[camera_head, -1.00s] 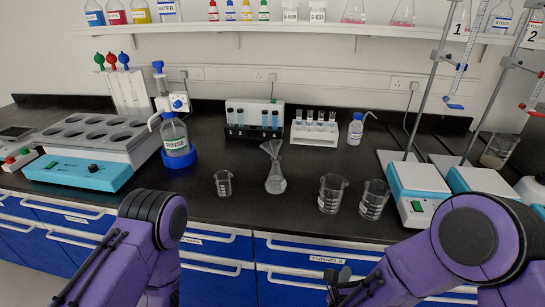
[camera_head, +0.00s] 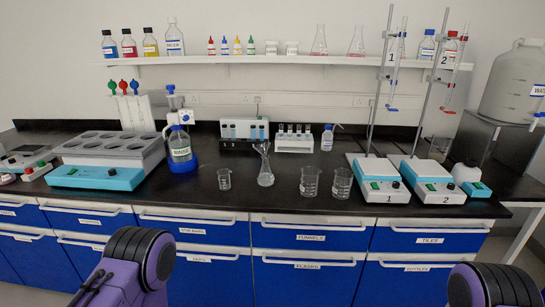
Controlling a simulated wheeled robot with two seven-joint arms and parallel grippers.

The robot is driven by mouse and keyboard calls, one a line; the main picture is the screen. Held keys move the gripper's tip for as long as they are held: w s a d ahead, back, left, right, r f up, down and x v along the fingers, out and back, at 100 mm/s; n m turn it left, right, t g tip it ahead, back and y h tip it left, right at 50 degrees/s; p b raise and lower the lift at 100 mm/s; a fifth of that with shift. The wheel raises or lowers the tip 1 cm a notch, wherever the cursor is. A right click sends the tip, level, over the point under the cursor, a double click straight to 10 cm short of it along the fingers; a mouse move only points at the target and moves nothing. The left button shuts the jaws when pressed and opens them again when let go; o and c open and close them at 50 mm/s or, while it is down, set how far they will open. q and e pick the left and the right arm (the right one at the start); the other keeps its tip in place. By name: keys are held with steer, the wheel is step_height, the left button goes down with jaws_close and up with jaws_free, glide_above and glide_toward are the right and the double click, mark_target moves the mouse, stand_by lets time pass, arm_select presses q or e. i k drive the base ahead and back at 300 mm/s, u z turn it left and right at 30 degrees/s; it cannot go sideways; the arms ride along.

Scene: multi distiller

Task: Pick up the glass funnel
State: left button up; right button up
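The glass funnel (camera_head: 262,148) is clear and shows on the black bench near the middle. It seems to stand in the neck of a clear conical flask (camera_head: 265,179), though the clear glass makes the join hard to see. My two purple arms show at the bottom left and bottom right, well short of the bench. Both grippers are outside the picture.
A small beaker (camera_head: 224,180) stands left of the flask, and two beakers (camera_head: 310,183) (camera_head: 342,184) stand to its right. Burette stands (camera_head: 380,186) are at right. The bench in front of the flask is clear. A drawer labelled FUNNELS (camera_head: 310,237) is shut.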

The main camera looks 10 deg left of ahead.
mark_target(262, 148)
steer(key=z, duration=0.7)
steer(key=i, duration=0.8)
steer(key=u, duration=0.85)
